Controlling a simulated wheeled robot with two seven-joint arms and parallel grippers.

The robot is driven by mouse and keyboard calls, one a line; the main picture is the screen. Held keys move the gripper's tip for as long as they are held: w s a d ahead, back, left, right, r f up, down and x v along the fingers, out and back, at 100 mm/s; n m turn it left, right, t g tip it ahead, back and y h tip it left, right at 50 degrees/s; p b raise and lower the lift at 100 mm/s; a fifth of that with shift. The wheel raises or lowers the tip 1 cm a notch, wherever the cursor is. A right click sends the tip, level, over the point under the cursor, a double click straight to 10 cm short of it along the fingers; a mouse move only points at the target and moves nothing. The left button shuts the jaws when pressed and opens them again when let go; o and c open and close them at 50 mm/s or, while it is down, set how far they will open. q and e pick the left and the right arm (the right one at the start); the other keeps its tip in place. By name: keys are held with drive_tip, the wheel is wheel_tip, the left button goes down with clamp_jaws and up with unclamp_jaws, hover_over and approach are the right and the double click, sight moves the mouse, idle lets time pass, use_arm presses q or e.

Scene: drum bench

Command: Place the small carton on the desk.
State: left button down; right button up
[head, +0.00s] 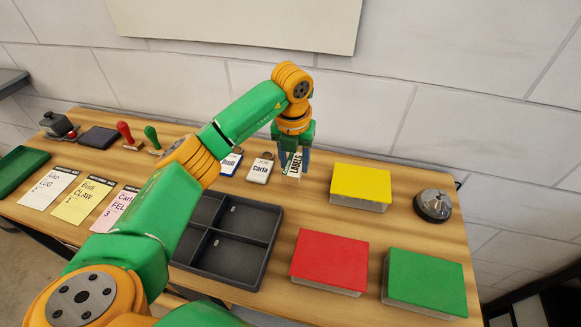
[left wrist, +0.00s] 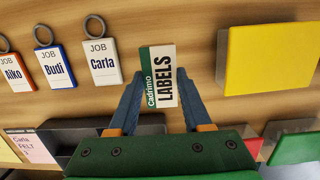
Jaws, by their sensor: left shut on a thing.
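The small carton (left wrist: 163,78) is white with a green side strip and the word LABELS. It also shows in the head view (head: 295,164), upright between the fingers. My left gripper (head: 291,165) points down, shut on the carton, over the back middle of the wooden desk (head: 330,222). In the left wrist view the fingers (left wrist: 158,90) clasp the carton from both sides. Whether the carton touches the desk top I cannot tell. My right gripper is not in view.
Job tags (head: 259,169) lie left of the carton; a yellow block (head: 360,184) is to its right. A dark divided tray (head: 228,240), red block (head: 330,260), green block (head: 426,281) and bell (head: 433,204) are nearby. Bare wood lies around the carton.

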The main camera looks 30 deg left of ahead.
sight(291, 162)
use_arm(q)
drive_tip(key=f+p, duration=0.1)
drive_tip(key=f, duration=0.1)
drive_tip(key=a+f+p, duration=0.1)
drive_tip(key=f, duration=0.1)
drive_tip(key=shift+w, duration=0.15)
drive_tip(key=shift+a+f, duration=0.1)
drive_tip(key=shift+f, duration=0.25)
drive_tip(key=shift+c, duration=1.7)
unclamp_jaws()
drive_tip(key=shift+r, duration=0.3)
drive_tip(key=shift+r+b, duration=0.3)
drive_tip(key=r, duration=0.3)
drive_tip(key=s+r+b, duration=0.1)
drive_tip(key=r, duration=0.7)
drive_tip(key=shift+s+d, duration=0.15)
drive_tip(key=shift+d, duration=0.15)
